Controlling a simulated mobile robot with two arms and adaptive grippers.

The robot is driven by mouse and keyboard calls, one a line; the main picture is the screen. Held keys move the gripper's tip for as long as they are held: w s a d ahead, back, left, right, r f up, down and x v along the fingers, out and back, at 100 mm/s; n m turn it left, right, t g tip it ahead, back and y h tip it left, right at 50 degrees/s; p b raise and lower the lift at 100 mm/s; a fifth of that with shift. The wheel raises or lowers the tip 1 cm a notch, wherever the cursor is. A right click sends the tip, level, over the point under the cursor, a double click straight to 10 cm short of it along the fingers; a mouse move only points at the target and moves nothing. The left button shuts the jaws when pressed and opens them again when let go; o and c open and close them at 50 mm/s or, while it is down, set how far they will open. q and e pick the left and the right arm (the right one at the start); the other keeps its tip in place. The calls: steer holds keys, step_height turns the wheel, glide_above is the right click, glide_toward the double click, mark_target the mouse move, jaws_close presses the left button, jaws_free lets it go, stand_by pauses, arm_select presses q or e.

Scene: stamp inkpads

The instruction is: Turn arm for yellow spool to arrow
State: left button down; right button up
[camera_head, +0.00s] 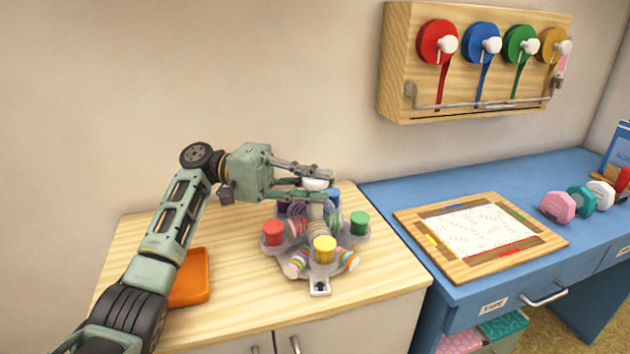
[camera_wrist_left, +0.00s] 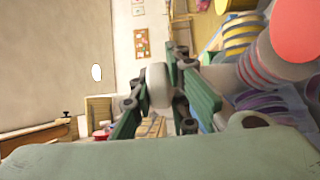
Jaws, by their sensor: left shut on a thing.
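A clear carousel (camera_head: 276,251) stands on the wooden cabinet top. Its arms carry round coloured pieces: a yellow one (camera_head: 324,250) at the front, a red one (camera_head: 273,233) at the left, a green one (camera_head: 359,223) at the right, with blue and purple ones behind. A white tab with a black arrow (camera_head: 319,287) lies at the front, right below the yellow piece. My left gripper (camera_head: 327,184) is shut on the white knob (camera_head: 315,184) at the carousel's top. The knob also shows between the fingers in the left wrist view (camera_wrist_left: 158,85). My right gripper is not in view.
An orange tray (camera_head: 192,278) lies on the cabinet's left, partly behind my left arm. A wooden framed board (camera_head: 480,238) lies on the blue desk (camera_head: 390,188). A tape rack (camera_head: 395,60) hangs on the wall. The cabinet top is bare right of the carousel.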

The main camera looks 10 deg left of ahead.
arm_select(q)
steer(key=shift+s+d+f, duration=0.1)
steer(key=shift+d+f, duration=0.05)
steer(key=shift+f, duration=0.15)
stand_by(0.4)
steer(key=c, duration=2)
jaws_free()
steer(key=shift+c, duration=0.2)
steer(key=o, duration=0.3)
steer(key=shift+r, duration=0.2)
steer(key=shift+a, duration=0.5)
steer(key=a, duration=0.7)
steer(key=w+a, duration=0.1)
steer(key=a, duration=0.3)
steer(key=shift+w, duration=0.1)
